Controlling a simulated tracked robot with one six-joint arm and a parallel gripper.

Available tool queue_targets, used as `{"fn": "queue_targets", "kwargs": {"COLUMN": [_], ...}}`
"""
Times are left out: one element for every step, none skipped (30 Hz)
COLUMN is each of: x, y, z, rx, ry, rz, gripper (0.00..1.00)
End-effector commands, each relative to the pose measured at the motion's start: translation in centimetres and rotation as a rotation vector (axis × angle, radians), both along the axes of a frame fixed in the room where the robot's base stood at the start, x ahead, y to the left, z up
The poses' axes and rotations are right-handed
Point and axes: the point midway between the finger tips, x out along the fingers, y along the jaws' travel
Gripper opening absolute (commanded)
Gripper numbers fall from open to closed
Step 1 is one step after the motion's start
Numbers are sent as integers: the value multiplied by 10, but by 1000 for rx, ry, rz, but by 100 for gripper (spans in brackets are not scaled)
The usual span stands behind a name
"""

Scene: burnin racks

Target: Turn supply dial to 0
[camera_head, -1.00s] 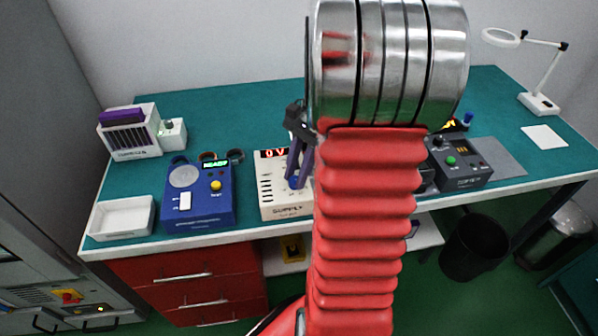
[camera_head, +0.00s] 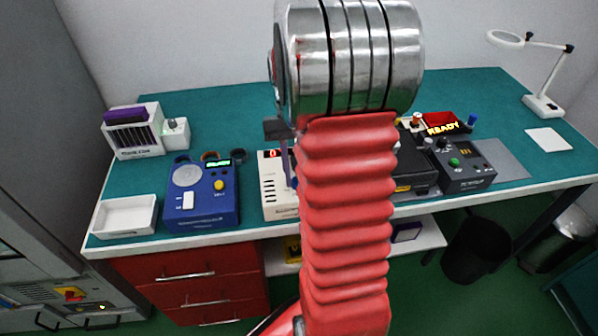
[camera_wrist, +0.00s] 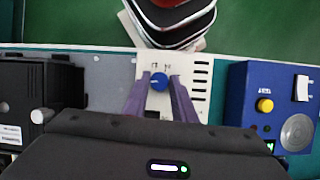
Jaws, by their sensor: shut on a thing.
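The supply (camera_head: 268,190) is a cream box near the bench's front edge, partly hidden behind my arm. Its display (camera_head: 272,154) shows a red 0, with the rest covered. In the wrist view the supply (camera_wrist: 181,108) carries a blue round dial (camera_wrist: 159,81) with a pale pointer mark. My gripper (camera_wrist: 159,84) has its two purple fingers on either side of the dial, shut on it.
A blue device (camera_head: 202,200) stands left of the supply, with an empty white tray (camera_head: 125,217) beyond it. A black device (camera_head: 415,170) and a dark grey box (camera_head: 464,165) stand to the right. A white rack (camera_head: 133,132) is back left.

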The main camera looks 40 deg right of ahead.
Motion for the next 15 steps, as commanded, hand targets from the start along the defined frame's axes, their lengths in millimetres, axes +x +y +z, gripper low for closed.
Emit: {"fn": "queue_targets", "kwargs": {"x": [-4, -4, -4, -4, -4, -4, -4, -4, -4, -4, -4, -4, -4, -4, -4], "y": [2, 2, 2, 2, 2, 2, 2, 2, 3, 3, 2, 2, 2, 2, 2], "z": [-2, -2, -1, -1, -1, -1, -1, -1, -1, -1, -1, -1, -1, -1, -1], "rx": [4, 4, 5, 5, 4, 4, 5, 5, 5, 5, 5, 5, 5, 4, 5], "ry": [13, 13, 14, 13, 13, 13, 13, 13, 13, 13, 13, 13, 13, 14, 13], "rz": [42, 66, 95, 116, 135, 160, 176, 192, 209, 221, 233, 245, 253, 259, 266], "gripper": [2, 2, 2, 2, 2, 2, 2, 2, 2, 2, 2, 2, 2, 2, 2]}}
